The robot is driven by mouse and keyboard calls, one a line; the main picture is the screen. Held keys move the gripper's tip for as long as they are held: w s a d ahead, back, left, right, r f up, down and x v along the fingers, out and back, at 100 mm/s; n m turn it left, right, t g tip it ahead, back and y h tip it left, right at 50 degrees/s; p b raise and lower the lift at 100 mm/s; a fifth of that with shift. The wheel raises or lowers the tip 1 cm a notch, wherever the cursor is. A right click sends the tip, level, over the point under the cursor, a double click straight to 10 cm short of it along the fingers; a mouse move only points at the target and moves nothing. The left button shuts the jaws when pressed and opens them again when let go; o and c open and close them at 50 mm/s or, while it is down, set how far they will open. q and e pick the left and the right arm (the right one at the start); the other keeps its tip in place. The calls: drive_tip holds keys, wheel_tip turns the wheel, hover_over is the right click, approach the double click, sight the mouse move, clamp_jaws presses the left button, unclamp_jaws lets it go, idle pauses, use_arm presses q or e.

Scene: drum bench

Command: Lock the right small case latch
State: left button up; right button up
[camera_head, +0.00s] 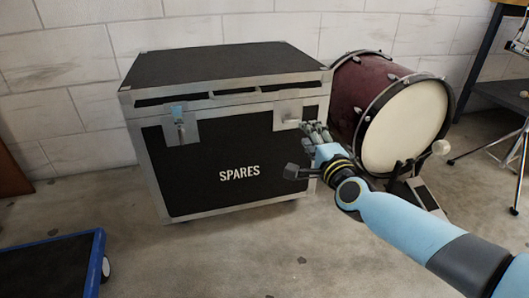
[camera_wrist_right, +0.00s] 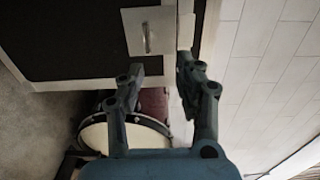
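A black case (camera_head: 235,150) marked SPARES, with silver edges, stands on the floor with its lid down. The left latch (camera_head: 182,130) is a metal plate with a blue piece at its top, on the front. The right latch (camera_head: 287,114) is a pale metal plate near the front's upper right; its handle shows in the wrist view (camera_wrist_right: 148,38). My right gripper (camera_head: 311,130) is just right of and below this latch. In the wrist view its fingers (camera_wrist_right: 158,70) are apart with nothing between them. Contact with the latch cannot be told. My left gripper is out of view.
A dark red bass drum (camera_head: 365,85) with a pale head stands close right of the case, with a pedal (camera_head: 425,195) before it. A blue-edged dark platform (camera_head: 50,262) is at front left. The floor (camera_head: 235,250) before the case is clear.

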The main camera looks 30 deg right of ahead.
sight(292, 121)
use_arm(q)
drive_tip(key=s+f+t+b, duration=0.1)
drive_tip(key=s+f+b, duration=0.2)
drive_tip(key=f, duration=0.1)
use_arm(e)
drive_tip(key=w, duration=0.2)
drive_tip(key=w+d+f, duration=0.1)
drive_tip(key=w, duration=0.2)
drive_tip(key=w+d+f, duration=0.1)
drive_tip(key=w, duration=0.1)
drive_tip(key=shift+w+f, duration=0.25)
drive_tip(key=shift+w, duration=0.05)
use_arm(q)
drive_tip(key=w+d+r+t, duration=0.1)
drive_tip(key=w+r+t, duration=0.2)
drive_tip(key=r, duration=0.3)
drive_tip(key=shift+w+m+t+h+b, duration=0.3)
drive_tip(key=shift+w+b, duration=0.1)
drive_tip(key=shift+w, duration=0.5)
use_arm(e)
drive_tip(key=x, duration=0.4)
drive_tip(key=shift+r, duration=0.15)
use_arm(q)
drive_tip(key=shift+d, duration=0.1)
use_arm(e)
clamp_jaws()
